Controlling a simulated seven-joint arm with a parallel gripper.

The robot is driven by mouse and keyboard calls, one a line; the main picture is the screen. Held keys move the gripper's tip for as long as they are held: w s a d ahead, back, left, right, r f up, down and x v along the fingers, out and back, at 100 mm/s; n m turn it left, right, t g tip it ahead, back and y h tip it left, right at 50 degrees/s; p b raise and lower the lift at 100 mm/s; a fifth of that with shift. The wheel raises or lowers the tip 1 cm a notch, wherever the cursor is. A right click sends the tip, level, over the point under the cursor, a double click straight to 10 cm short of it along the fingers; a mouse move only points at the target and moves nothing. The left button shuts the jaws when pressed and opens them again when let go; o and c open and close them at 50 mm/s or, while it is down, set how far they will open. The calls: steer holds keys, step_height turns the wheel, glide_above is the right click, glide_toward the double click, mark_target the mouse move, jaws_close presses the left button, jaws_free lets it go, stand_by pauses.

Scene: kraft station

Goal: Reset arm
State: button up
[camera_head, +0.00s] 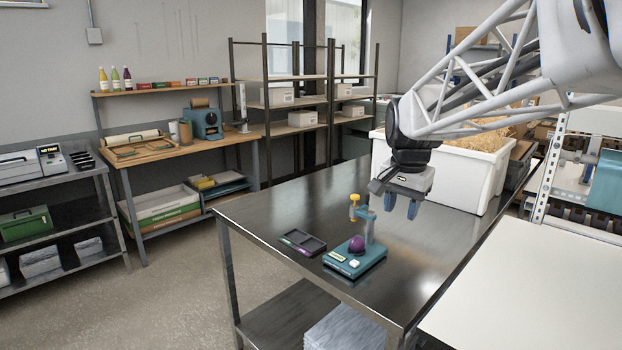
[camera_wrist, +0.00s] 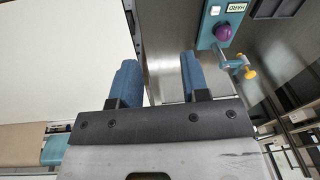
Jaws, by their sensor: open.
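My gripper (camera_head: 401,204) hangs from my arm above the dark metal table (camera_head: 300,205), with its blue fingers apart and nothing between them. In the wrist view the two blue fingers (camera_wrist: 160,85) are spread, with table surface showing between them. A teal device (camera_head: 356,262) stands on the table to the left of and below my gripper. It has a purple knob, a light button and a post with a yellow knob. It also shows in the wrist view (camera_wrist: 213,33), to the right of the fingers and apart from them.
A black tray (camera_head: 303,242) with a purple item lies left of the device. A white bin (camera_head: 470,172) with straw-like filling stands behind my gripper. A white worktop (camera_head: 540,300) is at the lower right. The table's left and back surface is clear.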

steer(key=s+f+n, duration=0.3)
steer(key=s+f, duration=0.2)
steer(key=s, duration=0.9)
steer(key=s+f+n+t, duration=0.1)
steer(key=s+f+n, duration=0.3)
steer(key=s, duration=1.1)
step_height(320, 180, down, 2)
steer(key=shift+a+f, duration=0.15)
steer(key=shift+a, duration=0.1)
